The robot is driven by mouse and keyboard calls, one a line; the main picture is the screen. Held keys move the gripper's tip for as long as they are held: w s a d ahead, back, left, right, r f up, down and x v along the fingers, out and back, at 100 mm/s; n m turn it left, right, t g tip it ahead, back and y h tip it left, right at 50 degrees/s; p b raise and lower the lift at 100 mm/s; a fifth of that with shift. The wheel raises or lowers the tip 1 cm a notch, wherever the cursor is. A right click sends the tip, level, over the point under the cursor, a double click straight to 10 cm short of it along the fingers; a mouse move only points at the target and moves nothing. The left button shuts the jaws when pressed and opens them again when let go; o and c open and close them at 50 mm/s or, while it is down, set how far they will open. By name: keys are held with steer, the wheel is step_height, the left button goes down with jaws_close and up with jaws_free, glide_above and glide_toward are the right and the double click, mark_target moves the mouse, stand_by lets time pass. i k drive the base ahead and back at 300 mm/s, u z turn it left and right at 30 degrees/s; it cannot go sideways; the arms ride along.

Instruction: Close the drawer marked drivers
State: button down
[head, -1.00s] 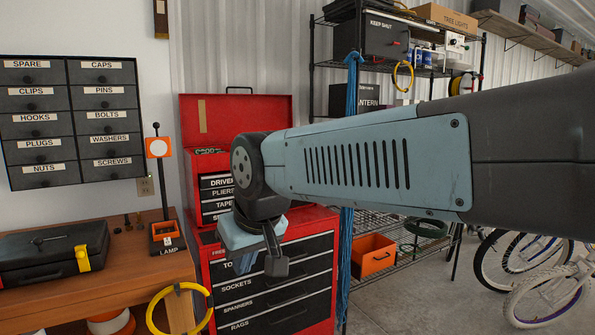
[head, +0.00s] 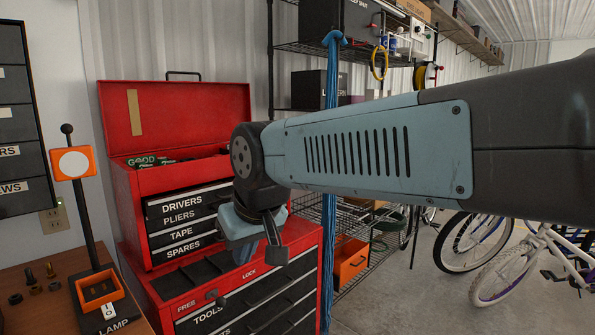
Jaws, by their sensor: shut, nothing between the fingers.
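The drawer marked DRIVERS (head: 182,205) is the top black-fronted drawer of a red upper tool chest (head: 130,215), with white lettering. Its right end is hidden behind my arm's wrist, and I cannot tell how far it stands out. My gripper (head: 263,256) is shut and empty, pointing down in front of the right side of the chest in the picture. It appears apart from the drawer front, but the depth gap is hard to judge.
PLIERS, TAPE and SPARES drawers (head: 184,247) lie below. A lower red cabinet (head: 305,240) has a FREE/LOCK latch (head: 213,296) on its top edge. An orange-headed lamp lever (head: 72,163) stands on the wooden bench at left. Shelving and bicycles (head: 510,260) are at right.

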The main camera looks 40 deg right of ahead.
mark_target(161, 203)
steer(key=z, duration=0.3)
steer(key=i, duration=0.85)
steer(key=z, duration=0.45)
steer(key=k, duration=0.75)
steer(key=z, duration=0.25)
steer(key=i, duration=0.8)
steer(key=u, duration=0.1)
